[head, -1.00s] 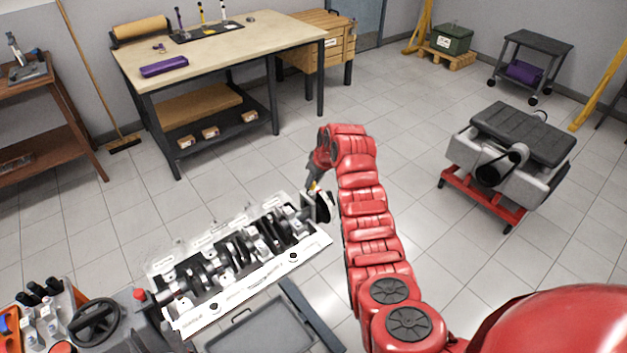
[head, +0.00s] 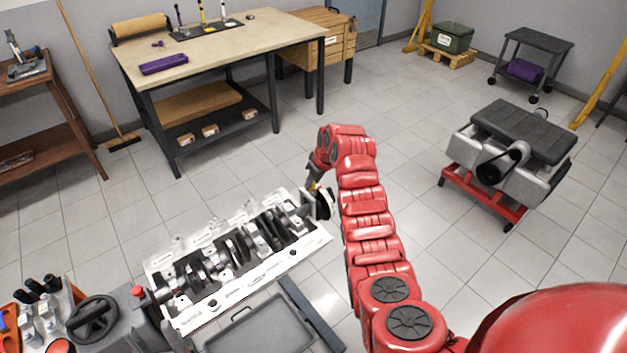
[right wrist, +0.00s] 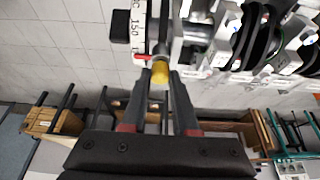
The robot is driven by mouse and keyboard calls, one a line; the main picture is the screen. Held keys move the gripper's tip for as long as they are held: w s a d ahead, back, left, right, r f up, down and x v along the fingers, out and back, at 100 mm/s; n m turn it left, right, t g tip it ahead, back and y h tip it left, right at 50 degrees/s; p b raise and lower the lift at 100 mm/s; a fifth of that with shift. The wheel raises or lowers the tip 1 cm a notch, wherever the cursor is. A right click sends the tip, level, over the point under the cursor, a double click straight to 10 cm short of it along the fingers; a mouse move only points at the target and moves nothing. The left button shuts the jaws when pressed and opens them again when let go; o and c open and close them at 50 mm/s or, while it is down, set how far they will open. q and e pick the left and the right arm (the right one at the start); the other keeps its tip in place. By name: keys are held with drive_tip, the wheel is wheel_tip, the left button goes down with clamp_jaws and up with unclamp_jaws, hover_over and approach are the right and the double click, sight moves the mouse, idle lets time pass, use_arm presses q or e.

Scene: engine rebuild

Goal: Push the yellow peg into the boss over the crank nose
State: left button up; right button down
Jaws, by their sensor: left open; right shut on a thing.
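The yellow peg (right wrist: 161,74) is between the fingertips of my right gripper (right wrist: 160,80) in the right wrist view. Its far end meets a small grey part, which I take to be the boss (right wrist: 159,52), beside the metal crank nose (right wrist: 190,32); how deep it sits I cannot tell. The crankshaft (head: 213,262) lies in the open block. My left gripper is not in view.
A white scale (right wrist: 138,28) and a red pointer (right wrist: 142,57) are close beside the peg. A grey tray (head: 255,330) is in front of the block, with a handwheel (head: 92,318) to its left. A workbench (head: 230,50) stands behind; the floor between is clear.

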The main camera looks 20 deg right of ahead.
drive_tip(key=shift+f, duration=0.4)
drive_tip(key=c, duration=0.9)
unclamp_jaws()
drive_tip(key=shift+r+b, duration=0.3)
drive_tip(key=shift+r, duration=1.1)
drive_tip(key=shift+r, duration=0.1)
drive_tip(key=o, duration=0.5)
drive_tip(key=shift+o, duration=0.2)
